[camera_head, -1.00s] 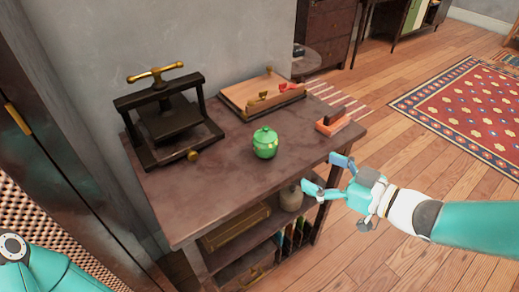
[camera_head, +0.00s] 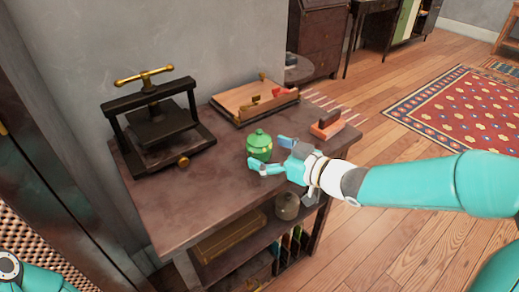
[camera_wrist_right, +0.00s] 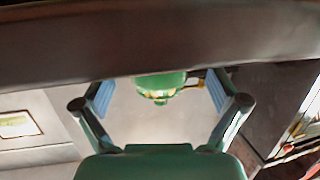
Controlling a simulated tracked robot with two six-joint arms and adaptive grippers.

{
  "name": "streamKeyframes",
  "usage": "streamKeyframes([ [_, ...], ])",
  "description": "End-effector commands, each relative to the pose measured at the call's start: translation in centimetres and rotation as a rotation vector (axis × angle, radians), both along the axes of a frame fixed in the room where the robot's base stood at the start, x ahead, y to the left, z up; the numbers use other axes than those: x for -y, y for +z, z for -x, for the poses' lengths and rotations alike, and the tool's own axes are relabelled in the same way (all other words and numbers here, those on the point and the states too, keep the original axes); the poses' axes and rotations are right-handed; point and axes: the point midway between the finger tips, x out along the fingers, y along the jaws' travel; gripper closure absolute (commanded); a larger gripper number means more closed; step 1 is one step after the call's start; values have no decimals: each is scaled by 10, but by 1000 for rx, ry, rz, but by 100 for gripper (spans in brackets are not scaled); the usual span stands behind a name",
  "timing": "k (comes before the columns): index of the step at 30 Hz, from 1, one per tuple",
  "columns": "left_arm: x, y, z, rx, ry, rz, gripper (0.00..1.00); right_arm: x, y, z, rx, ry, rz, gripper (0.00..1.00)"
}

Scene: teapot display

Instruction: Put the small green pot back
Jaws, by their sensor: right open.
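The small green pot (camera_head: 259,147), lidded and shiny, stands upright on the dark table top (camera_head: 190,205). My right gripper (camera_head: 268,155) is open at the pot's near right side, its two fingers apart and pointing at it. In the right wrist view the pot (camera_wrist_right: 160,86) appears upside down between the two open fingers (camera_wrist_right: 160,98), partly cut off by a dark band across the top. I cannot tell whether a finger touches it. Only a piece of my left arm shows at the lower left; its gripper is out of view.
A black press (camera_head: 158,125) stands at the table's back left. A wooden board with small pieces (camera_head: 250,98) lies at the back, and a small red-brown block tool (camera_head: 326,125) lies right of the pot. A round jar (camera_head: 287,206) stands on the shelf below. The table's front left is clear.

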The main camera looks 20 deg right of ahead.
Motion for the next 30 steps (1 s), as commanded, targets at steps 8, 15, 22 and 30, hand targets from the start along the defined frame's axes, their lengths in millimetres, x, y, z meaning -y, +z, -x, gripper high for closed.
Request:
streamKeyframes([
  [8,0,-8,0,0,0,0,60,-15,-5,-26,1,1,-1,3],
  [15,0,-8,0,0,0,0,60,-15,-5,-27,0,1,0,8],
  [22,0,-8,0,0,0,0,60,-15,-5,-26,0,1,0,47],
  [30,0,-8,0,0,0,0,60,-15,-4,-26,2,1,-1,83],
])
